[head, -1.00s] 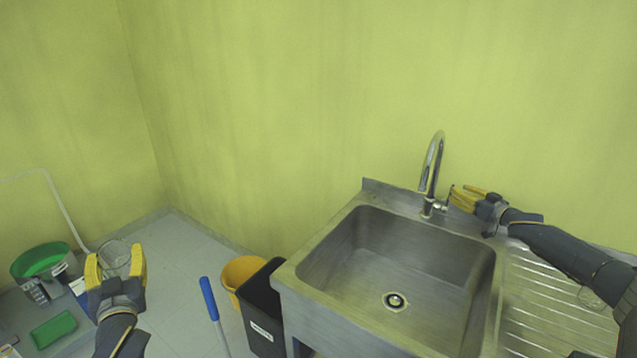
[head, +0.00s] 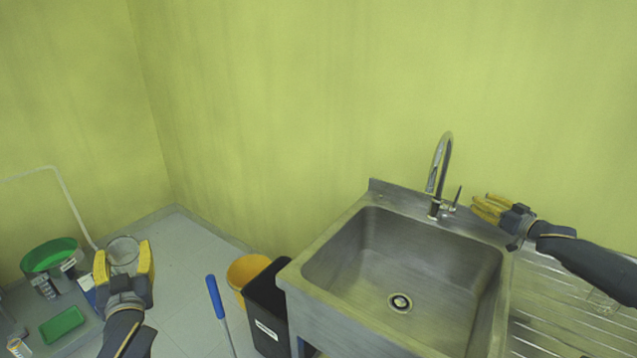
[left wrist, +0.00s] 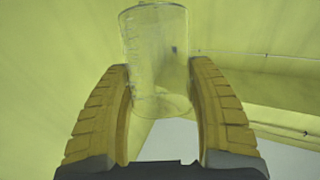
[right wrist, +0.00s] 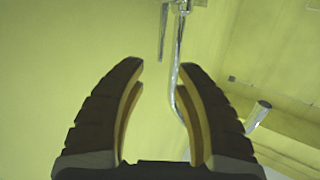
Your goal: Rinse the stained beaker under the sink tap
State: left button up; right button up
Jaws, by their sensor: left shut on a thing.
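The clear glass beaker (head: 124,249) is held in my left gripper (head: 125,262), at the left of the head view and well away from the sink. In the left wrist view the beaker (left wrist: 155,45) stands between the yellow finger pads, with a faint cloudy tint and a small dark mark. The steel sink (head: 345,262) has a curved tap (head: 440,165) at its back, with a thin upright lever (head: 456,197). No water shows from the spout. My right gripper (head: 478,206) is open and empty, just right of the lever; the tap (right wrist: 178,75) also shows beyond its fingers.
A ribbed drainboard (head: 545,300) lies right of the basin. A black bin (head: 266,312), a yellow bucket (head: 247,270) and a blue-handled pole (head: 215,297) stand left of the sink. A green tub (head: 48,256) and green tray (head: 62,325) are at far left.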

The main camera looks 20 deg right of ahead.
jog(key=shift+s+r, duration=0.1)
jog(key=shift+s, duration=0.9)
jog(key=shift+r, duration=0.1)
